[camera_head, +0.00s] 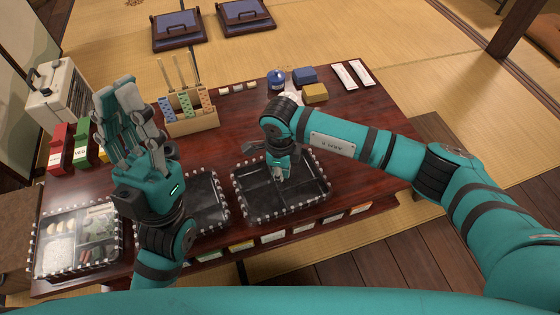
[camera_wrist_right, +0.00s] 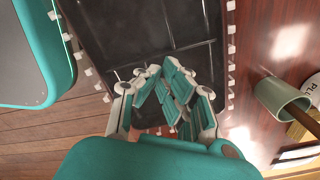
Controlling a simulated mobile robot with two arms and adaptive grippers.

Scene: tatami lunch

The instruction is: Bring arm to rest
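My left gripper (camera_head: 118,92) is raised at the left, fingers pointing up and apart, with nothing seen between them. My right arm (camera_head: 370,150) reaches in from the right. Its gripper (camera_head: 281,176) points down over the right black divided box (camera_head: 313,201). In the right wrist view the fingertips of this gripper (camera_wrist_right: 166,76) come together with nothing visible between them. The dark box (camera_wrist_right: 150,30) lies beyond them. I cannot tell whether the fingers touch the box floor.
A filled lunch box (camera_head: 45,270) stands at the left, beside another black box (camera_head: 207,190) partly behind my left arm. A wooden rack (camera_head: 192,122) and a blue jar (camera_head: 276,80) stand behind. The table's (camera_head: 235,90) right end is mostly clear below my right arm.

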